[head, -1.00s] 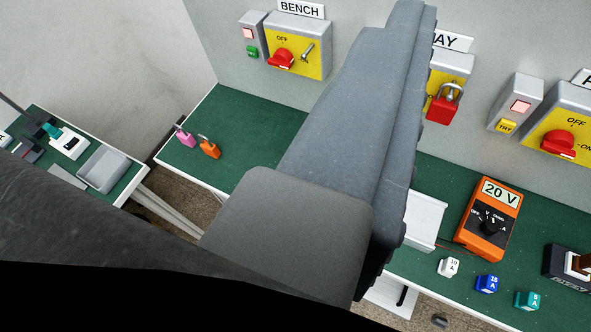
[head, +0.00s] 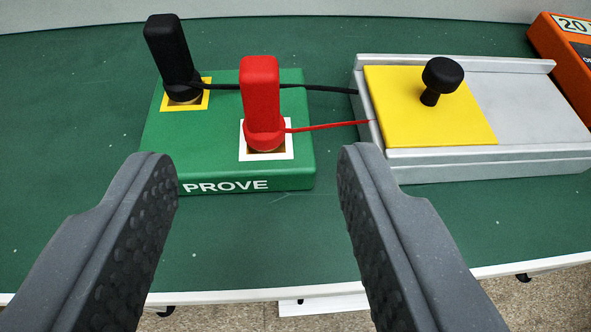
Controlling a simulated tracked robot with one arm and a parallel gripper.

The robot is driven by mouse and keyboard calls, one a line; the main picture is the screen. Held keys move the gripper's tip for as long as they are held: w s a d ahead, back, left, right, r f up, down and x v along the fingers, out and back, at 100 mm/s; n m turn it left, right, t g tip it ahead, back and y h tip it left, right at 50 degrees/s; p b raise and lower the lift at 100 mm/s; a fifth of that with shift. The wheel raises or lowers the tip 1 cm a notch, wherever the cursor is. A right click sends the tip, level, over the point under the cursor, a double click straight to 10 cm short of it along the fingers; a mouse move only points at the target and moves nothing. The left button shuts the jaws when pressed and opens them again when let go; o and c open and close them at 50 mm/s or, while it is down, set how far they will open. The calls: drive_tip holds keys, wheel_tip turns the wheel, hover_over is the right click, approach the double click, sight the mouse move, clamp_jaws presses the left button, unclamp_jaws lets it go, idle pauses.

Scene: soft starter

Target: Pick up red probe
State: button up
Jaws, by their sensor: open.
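The red probe (head: 261,100) stands upright in a white-framed socket on the green PROVE block (head: 210,150). A red lead runs from it to the right, to the grey tray. My gripper (head: 255,160) is open and empty. Its two dark fingers are spread wide at the near side of the block, with the red probe beyond and between them in the picture. Neither finger is seen touching the probe.
A black probe (head: 169,52) stands in a yellow-framed socket behind and left of the red one. To the right is a grey tray (head: 545,105) with a yellow plate (head: 420,115) and black knob (head: 441,78). An orange meter (head: 575,50) sits far right. The green bench (head: 70,120) is clear at left.

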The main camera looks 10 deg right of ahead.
sight(261, 67)
drive_tip(key=b+x, duration=0.1)
drive_tip(key=x, duration=0.7)
drive_tip(key=shift+w+f+b, duration=0.1)
drive_tip(key=shift+w+b, duration=0.05)
drive_tip(key=shift+b, duration=0.15)
drive_tip(key=b+x, duration=0.1)
drive_tip(key=x, duration=0.3)
drive_tip(key=shift+w+f, duration=0.25)
drive_tip(key=shift+w, duration=0.25)
clamp_jaws()
